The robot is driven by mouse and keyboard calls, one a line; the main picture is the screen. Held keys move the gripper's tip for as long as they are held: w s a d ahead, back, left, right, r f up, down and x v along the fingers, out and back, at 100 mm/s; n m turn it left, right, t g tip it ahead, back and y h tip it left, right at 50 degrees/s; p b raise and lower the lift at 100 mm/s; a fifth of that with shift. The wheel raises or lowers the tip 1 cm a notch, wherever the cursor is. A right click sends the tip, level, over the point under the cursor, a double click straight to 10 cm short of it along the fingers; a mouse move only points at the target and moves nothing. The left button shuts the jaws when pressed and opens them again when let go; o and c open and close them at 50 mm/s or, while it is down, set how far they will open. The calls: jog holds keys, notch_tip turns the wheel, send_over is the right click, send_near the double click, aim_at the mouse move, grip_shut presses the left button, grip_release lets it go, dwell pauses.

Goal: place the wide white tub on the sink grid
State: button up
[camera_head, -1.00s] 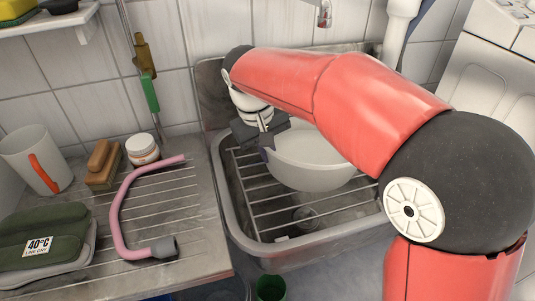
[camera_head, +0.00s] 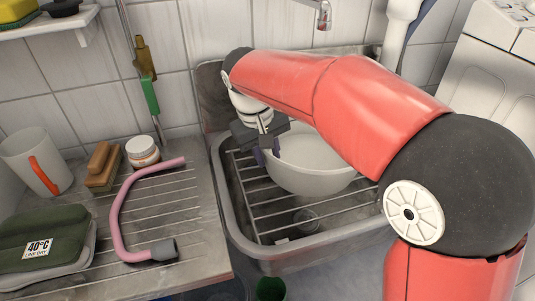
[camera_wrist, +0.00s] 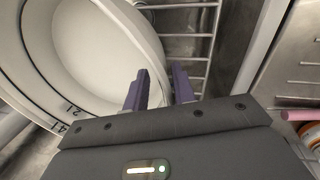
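The wide white tub (camera_head: 308,165) sits upright in the sink, over the wire sink grid (camera_head: 262,212); my arm covers part of its right side. It looks to be resting on the grid, though its underside is hidden. In the wrist view, the fingers (camera_wrist: 160,88) stand apart beside the rim of the tub (camera_wrist: 85,50), one on the tub's side and one over the grid (camera_wrist: 205,25). I see a gap between the fingers and no firm grip.
Left of the sink, the drainboard (camera_head: 200,235) holds a pink hose (camera_head: 117,210), a brush (camera_head: 103,165), a jar (camera_head: 142,150), a mug (camera_head: 38,160) and a green pouch (camera_head: 42,235). A tap (camera_head: 324,14) hangs above the sink. The front of the grid is free.

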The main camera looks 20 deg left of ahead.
notch_tip(320, 180, up, 11)
jog(key=s+a+p, duration=0.1)
jog(key=p, duration=0.1)
jog(key=shift+s+a, duration=0.3)
jog(key=shift+s, duration=0.05)
jog(key=shift+r, duration=0.1)
jog(key=s+d+m+t+y, duration=0.15)
jog(key=d+m, duration=0.25)
jog(key=d, duration=1.5)
jog(key=s+d+f+m+t, duration=0.1)
jog(key=s+d+f+m, duration=0.1)
jog(key=s+d+f, duration=0.2)
jog(key=s+d+f+m+t, duration=0.1)
jog(key=s+d+f+m, duration=0.2)
jog(key=s+d, duration=0.4)
jog(key=d+f, duration=0.1)
jog(key=d, duration=0.3)
jog(key=shift+s+d, duration=0.25)
jog(key=shift+d, duration=0.05)
jog(key=shift+t, duration=0.25)
